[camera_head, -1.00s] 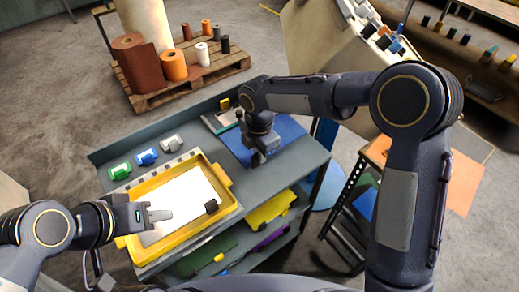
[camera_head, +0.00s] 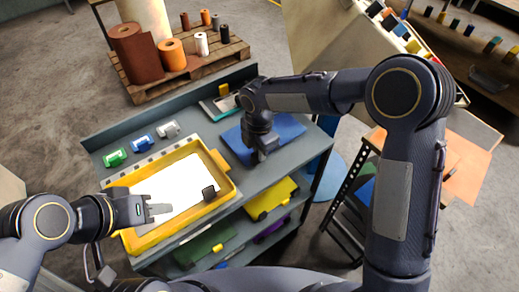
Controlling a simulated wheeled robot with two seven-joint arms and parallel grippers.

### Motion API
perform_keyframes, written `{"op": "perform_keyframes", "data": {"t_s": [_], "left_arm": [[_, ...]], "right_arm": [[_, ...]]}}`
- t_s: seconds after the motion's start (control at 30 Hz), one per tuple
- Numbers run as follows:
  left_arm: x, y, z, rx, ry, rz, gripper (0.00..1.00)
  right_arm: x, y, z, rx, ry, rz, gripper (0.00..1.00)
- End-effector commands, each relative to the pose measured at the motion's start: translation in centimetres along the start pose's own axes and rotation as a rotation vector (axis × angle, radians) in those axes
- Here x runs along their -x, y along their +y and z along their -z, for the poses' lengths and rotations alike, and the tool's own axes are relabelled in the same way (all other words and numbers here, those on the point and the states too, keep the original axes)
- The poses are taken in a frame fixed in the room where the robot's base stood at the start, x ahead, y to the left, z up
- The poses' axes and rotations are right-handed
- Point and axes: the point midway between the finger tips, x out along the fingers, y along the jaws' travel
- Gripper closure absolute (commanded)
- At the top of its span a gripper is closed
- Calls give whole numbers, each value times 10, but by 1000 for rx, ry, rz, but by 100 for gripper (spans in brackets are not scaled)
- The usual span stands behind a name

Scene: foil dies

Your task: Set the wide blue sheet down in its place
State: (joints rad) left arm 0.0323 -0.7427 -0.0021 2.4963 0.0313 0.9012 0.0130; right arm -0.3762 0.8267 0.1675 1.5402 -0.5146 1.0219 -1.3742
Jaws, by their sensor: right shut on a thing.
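The wide blue sheet (camera_head: 284,129) lies flat, at or just above the right part of the grey bench top (camera_head: 262,182). I cannot tell whether it touches the bench. My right gripper (camera_head: 262,154) is shut on its near part and hides some of it. My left gripper (camera_head: 163,210) hangs over the left side of the yellow tray (camera_head: 224,166). Its fingers overlap in the view, so their opening is unclear.
Green (camera_head: 114,157), blue (camera_head: 141,145) and white (camera_head: 168,130) small holders stand behind the tray. A grey framed item (camera_head: 219,106) sits behind the blue sheet. Yellow (camera_head: 271,198) and green (camera_head: 205,246) pieces lie on the shelf below. A pallet with rolls (camera_head: 172,54) stands behind the bench.

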Motion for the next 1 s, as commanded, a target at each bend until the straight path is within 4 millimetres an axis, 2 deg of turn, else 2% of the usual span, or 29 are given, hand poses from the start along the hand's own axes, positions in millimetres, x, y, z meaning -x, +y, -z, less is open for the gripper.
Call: {"op": "perform_keyframes", "data": {"t_s": [0.7, 0.73, 0.9, 1.0], "left_arm": [[-7, -3, -3, 0, 0, 0, 62], [-6, -3, -3, 0, 0, 0, 62], [-6, -3, -3, 0, 0, 0, 62], [-6, -3, -3, 0, 0, 0, 62]], "right_arm": [[-12, 0, 0, 0, 0, -1, 100], [-11, 0, 0, 1, 0, -1, 85], [-11, 0, 0, 0, 0, -1, 63], [-11, 0, 0, 0, 0, -1, 62]]}}
